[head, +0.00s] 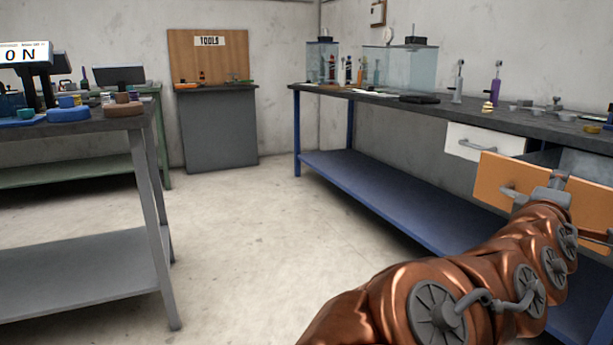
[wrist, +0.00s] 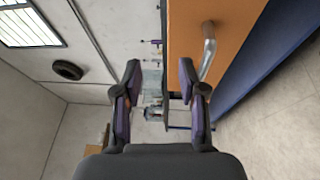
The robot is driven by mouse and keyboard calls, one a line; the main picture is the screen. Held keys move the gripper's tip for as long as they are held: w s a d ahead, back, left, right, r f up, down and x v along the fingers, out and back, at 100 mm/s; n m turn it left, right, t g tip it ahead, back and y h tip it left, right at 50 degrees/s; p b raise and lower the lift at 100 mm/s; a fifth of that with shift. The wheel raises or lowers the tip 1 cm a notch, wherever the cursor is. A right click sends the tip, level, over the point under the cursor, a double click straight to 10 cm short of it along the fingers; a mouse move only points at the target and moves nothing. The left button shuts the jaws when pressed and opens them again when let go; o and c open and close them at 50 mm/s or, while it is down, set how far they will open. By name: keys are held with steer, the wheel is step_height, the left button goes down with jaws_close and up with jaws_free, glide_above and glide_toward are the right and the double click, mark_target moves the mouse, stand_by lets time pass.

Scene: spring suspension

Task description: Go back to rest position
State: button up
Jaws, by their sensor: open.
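My copper-coloured arm reaches from the bottom of the head view toward the right. My gripper (wrist: 160,82) is open in the wrist view, with its two dark and purple fingers apart and nothing between them. In the head view, its grey end (head: 552,190) appears in front of the orange drawer (head: 590,206), and its fingertips are hard to make out. The drawer is pulled open. Its metal handle (wrist: 208,52) shows beside the right finger in the wrist view, outside the jaws; I cannot tell whether they touch.
The long workbench (head: 385,98) with a blue lower shelf (head: 400,190) runs along the right wall. A closed white drawer (head: 485,143) is beside the orange one. A grey table (head: 85,265) stands at left. Open floor (head: 235,235) lies between them.

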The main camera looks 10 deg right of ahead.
steer(key=s+a+r+m+g+y+p, duration=0.2)
steer(key=s+a+y+p, duration=0.15)
steer(key=a+p, duration=0.55)
steer(key=s+a+r+m+g+y+p, duration=0.25)
steer(key=a+y+p, duration=0.2)
steer(key=p, duration=0.85)
steer(key=s+a+r+m+g+y+p, duration=0.2)
steer(key=a+m+y+p, duration=0.15)
steer(key=a+p, duration=0.5)
steer(key=s+a+r+n+g+y+p, duration=0.1)
steer(key=s+a+r+g+y+p, duration=0.3)
steer(key=s+a+r+p, duration=0.6)
steer(key=s+a+g+p, duration=0.2)
steer(key=s+p, duration=0.1)
steer(key=p, duration=0.4)
steer(key=shift+s+r, duration=0.2)
steer(key=shift+r, duration=0.2)
